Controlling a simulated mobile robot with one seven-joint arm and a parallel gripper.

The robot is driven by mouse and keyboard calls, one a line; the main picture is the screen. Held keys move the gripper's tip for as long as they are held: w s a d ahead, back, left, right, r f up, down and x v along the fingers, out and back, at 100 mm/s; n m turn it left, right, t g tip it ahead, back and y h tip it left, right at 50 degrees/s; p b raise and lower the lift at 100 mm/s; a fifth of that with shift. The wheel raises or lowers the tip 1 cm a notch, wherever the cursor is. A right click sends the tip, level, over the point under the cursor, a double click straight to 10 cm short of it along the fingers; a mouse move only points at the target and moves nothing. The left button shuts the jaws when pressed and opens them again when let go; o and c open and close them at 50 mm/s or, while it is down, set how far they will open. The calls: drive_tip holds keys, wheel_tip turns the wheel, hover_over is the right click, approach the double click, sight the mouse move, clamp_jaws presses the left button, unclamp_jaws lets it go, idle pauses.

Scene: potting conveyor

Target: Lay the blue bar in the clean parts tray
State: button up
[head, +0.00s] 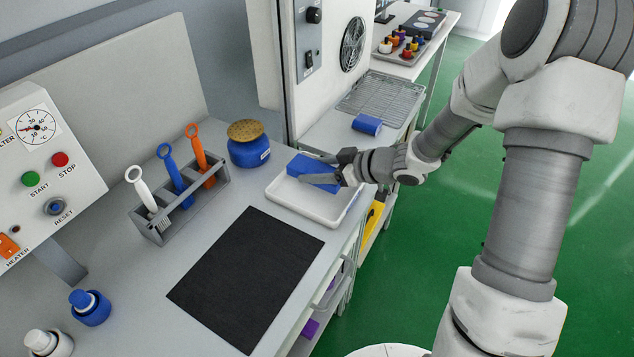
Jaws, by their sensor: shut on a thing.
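The blue bar (309,171) is between the fingers of my gripper (338,169), at the far side of the white tray (316,211). My gripper is shut on the bar and reaches in from the right. The bar appears over the tray's far part, and its near end overlaps the tray's inside in the picture. I cannot tell whether it touches the tray floor. Part of the bar is hidden by the fingers. The rest of the tray looks empty.
A black mat (247,278) lies in front of the tray. A rack (187,204) with white, blue and orange brushes and a blue jar (249,152) stand to the left. Another blue object (367,124) lies behind my gripper, near a wire rack (381,98).

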sight(317, 189)
drive_tip(key=shift+f+b, duration=0.5)
drive_tip(key=shift+f, duration=1.25)
drive_tip(key=shift+f, duration=0.15)
drive_tip(key=o, duration=1.5)
drive_tip(key=shift+r, duration=0.25)
drive_tip(key=p+v, duration=0.2)
drive_tip(key=v, duration=1)
drive_tip(key=shift+f+p, duration=0.15)
drive_tip(key=shift+p, duration=0.2)
